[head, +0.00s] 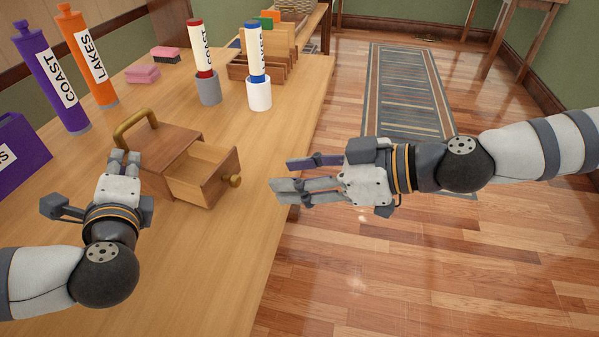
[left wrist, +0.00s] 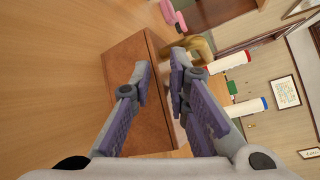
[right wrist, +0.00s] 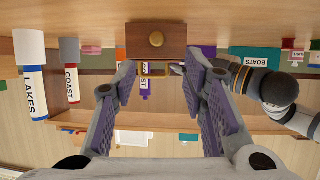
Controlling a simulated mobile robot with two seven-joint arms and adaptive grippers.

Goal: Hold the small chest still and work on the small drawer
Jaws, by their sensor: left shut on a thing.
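The small chest (head: 165,145) is a brown wooden box with a brass handle (head: 135,118) on top. Its small drawer (head: 205,175) is pulled part way out and looks empty inside. A round brass knob (head: 234,181) is on its front. My left gripper (head: 124,160) is shut on the chest near the handle; the exact grip spot is hard to tell. The chest's brown side also shows in the left wrist view (left wrist: 130,65). My right gripper (head: 280,177) is open and empty, right of the knob and apart from it. The right wrist view shows the knob (right wrist: 156,39) ahead between its fingers.
Purple (head: 45,75) and orange (head: 87,55) tubes stand at the left. Red-capped (head: 200,50) and blue-capped (head: 256,50) tubes stand in holders behind the chest. Pink blocks (head: 142,73) and a wooden rack (head: 265,65) lie farther back. The table's right edge is below my right gripper.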

